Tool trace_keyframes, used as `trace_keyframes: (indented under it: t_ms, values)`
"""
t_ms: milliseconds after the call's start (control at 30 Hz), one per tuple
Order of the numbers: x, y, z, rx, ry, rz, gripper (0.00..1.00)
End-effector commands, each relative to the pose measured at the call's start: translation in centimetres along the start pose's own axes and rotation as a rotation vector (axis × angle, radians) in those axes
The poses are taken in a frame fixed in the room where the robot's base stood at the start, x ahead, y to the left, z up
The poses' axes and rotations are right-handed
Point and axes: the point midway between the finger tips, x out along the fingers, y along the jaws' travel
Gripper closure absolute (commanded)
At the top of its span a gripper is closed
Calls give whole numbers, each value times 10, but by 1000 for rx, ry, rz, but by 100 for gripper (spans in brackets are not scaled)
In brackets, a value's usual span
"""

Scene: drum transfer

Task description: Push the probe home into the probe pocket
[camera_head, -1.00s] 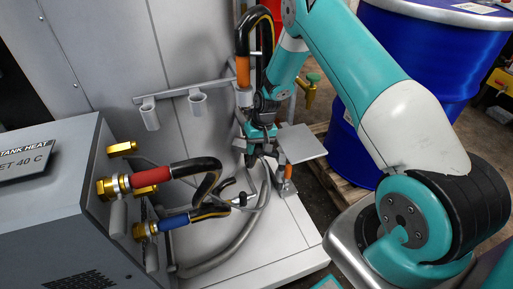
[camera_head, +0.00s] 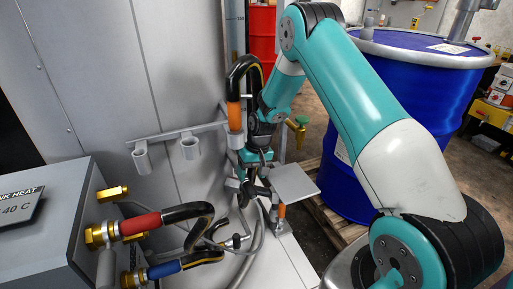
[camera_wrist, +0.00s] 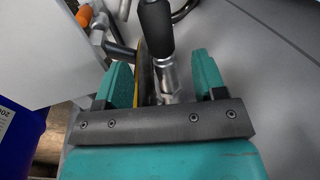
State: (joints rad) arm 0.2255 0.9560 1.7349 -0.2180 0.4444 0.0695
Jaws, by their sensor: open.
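My gripper (camera_head: 256,172) hangs pointing down beside the grey tank, left of a small grey plate. In the wrist view its two teal fingers (camera_wrist: 162,76) are open. A black-handled part with a bright metal stem (camera_wrist: 155,22), which may be the probe, runs between them, and I see a gap at the right finger. Whether the left finger touches it I cannot tell. In the head view this part is mostly hidden by my gripper. I cannot make out the probe pocket or how deep anything sits in it.
The grey plate (camera_head: 295,182) and an orange-handled part (camera_head: 281,211) are close to the right. An upright hose with an orange sleeve (camera_head: 234,117) rises on the left.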

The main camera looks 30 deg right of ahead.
Motion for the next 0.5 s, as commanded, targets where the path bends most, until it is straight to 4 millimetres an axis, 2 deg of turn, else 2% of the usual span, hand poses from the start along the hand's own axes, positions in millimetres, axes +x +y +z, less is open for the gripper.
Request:
trace_keyframes:
  t_ms: [33,200,400,500]
  values:
    - [-17,0,-1,0,4,0,36]
    - [-59,0,-1,0,5,1,36]
    - [-96,0,-1,-1,3,1,36]
    - [-105,-1,-1,-1,2,0,36]
